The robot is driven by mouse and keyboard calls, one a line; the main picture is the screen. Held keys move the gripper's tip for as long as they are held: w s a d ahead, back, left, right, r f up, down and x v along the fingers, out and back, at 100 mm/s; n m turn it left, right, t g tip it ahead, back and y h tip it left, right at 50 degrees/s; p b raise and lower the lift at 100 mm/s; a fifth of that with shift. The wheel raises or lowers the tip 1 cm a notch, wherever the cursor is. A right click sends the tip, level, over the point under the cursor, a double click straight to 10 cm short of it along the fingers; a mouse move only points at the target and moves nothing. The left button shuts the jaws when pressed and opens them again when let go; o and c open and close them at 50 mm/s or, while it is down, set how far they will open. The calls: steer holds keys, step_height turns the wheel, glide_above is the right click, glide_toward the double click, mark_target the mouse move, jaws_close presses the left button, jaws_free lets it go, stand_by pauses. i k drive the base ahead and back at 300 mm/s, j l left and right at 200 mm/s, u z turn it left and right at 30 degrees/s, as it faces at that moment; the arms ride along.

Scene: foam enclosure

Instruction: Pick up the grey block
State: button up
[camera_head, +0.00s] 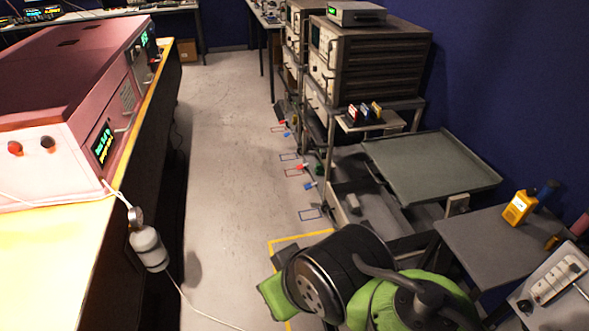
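A small grey block-like piece (352,203) sits low on a dark grey shelf (375,212) of the cart, just right of the aisle. It is small in the picture, and I cannot tell for sure that it is the grey block. My arm, black and green, shows folded at the bottom centre and right, well in front of that shelf. My gripper's fingers are not visible.
A grey tray (432,165) tops the cart. Stacked instruments (365,65) stand behind it. A side table (490,245) at right holds a yellow device (519,207). A long bench with a pink machine (70,90) lines the left. The aisle floor (230,130) is mostly clear.

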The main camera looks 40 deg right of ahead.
mark_target(352, 204)
steer(key=z, duration=1.45)
steer(key=i+j+z, duration=0.15)
steer(key=i+j, duration=0.2)
steer(key=i+j+z, duration=0.1)
steer(key=i+j, duration=0.25)
steer(key=i+j+z, duration=0.15)
steer(key=i+j, duration=0.2)
steer(key=j, duration=0.25)
steer(key=i+j+z, duration=0.1)
steer(key=i+j, duration=0.2)
steer(key=j, duration=0.15)
